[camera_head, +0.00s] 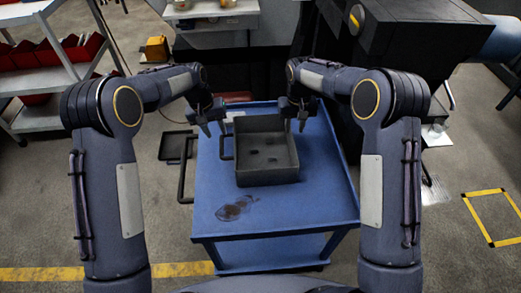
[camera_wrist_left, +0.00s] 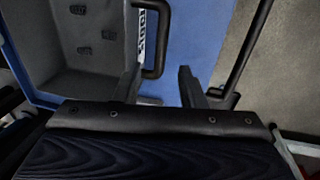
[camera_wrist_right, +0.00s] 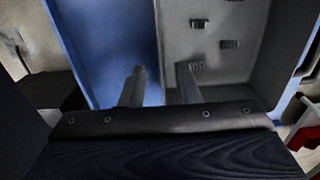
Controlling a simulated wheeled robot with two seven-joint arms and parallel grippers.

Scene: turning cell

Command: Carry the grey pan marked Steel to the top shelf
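The grey pan (camera_head: 267,174) sits on the blue cart (camera_head: 230,247), open side up, with several dark pieces on its floor. Its dark handle (camera_head: 226,147) sticks out from the left side. My left gripper (camera_head: 214,127) is open near the far end of this handle; in the left wrist view its fingers stand apart close to the handle (camera_wrist_left: 164,45).
A shelf rack (camera_head: 75,72) with red bins (camera_head: 35,55) stands at the far left. The cart's black push bar (camera_head: 182,170) is on its left. A dark machine (camera_head: 420,40) is at the upper right. Floor is free at the lower left.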

